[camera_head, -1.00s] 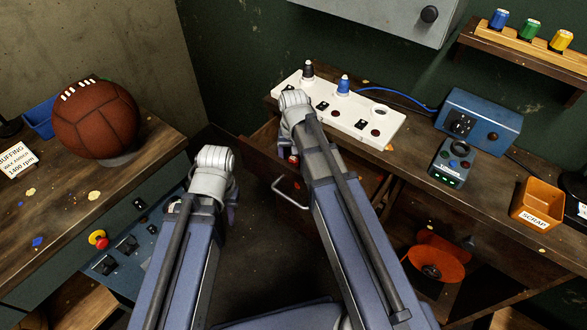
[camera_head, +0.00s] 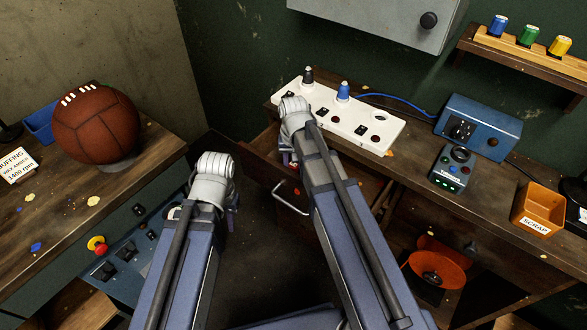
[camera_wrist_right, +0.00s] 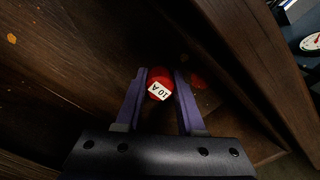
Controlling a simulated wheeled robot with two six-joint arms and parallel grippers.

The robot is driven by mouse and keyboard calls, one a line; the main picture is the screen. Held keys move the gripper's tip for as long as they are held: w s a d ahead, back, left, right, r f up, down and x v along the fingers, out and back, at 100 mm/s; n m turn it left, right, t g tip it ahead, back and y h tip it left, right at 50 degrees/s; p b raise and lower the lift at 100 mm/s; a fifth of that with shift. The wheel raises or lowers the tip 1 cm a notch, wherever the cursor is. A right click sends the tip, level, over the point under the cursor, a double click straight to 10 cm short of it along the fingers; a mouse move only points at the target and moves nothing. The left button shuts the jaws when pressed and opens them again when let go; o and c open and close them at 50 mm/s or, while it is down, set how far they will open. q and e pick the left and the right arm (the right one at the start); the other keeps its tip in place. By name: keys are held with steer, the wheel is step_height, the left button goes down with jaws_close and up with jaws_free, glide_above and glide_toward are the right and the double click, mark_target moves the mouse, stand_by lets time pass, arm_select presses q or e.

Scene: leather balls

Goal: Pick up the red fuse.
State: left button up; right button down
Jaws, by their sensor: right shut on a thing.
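The red fuse (camera_wrist_right: 158,80), with a white "10 A" label, sits between the two purple fingers of my right gripper (camera_wrist_right: 160,74) in the right wrist view. The fingers are shut on it, inside the dark wooden drawer (camera_wrist_right: 75,65). In the head view my right gripper (camera_head: 287,157) is mostly hidden behind its own wrist, at the open drawer below the white socket panel (camera_head: 388,134).
The drawer handle (camera_head: 291,199) juts out near my right forearm. A blue box (camera_head: 479,126), a meter (camera_head: 454,171) and an orange scrap bin (camera_head: 539,207) stand to the right. A leather ball (camera_head: 97,124) rests on the left bench.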

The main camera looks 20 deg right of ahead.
mark_target(294, 165)
steer(key=shift+r, duration=0.15)
step_height(294, 165, up, 10)
steer(key=p, duration=1)
